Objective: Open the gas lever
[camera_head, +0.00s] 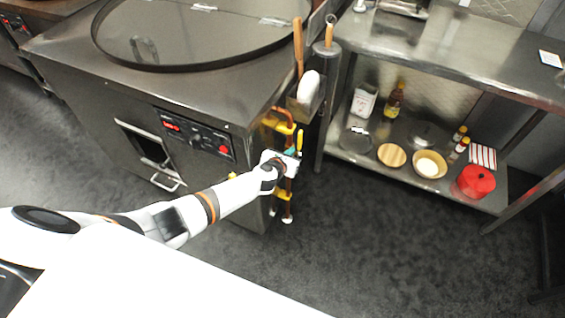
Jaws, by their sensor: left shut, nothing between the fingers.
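Yellow and copper gas piping (281,122) runs down the right side of the steel tandoor (90,90). My left arm reaches in from the left, and my left gripper (290,163) is at this piping, below the upper yellow bend. The gripper is shut with nothing held. A small teal part (299,139) shows just above the gripper. The gripper hides part of the piping, and I cannot clearly make out the gas lever or whether it is touched. My right gripper is not in view.
The tandoor front has a control panel (195,134) with a red display. A holder (305,100) with wooden-handled tools hangs above the piping. A steel shelf (335,148) to the right bears bottles, bowls and a red pot (475,182). The dark floor (350,240) in front is clear.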

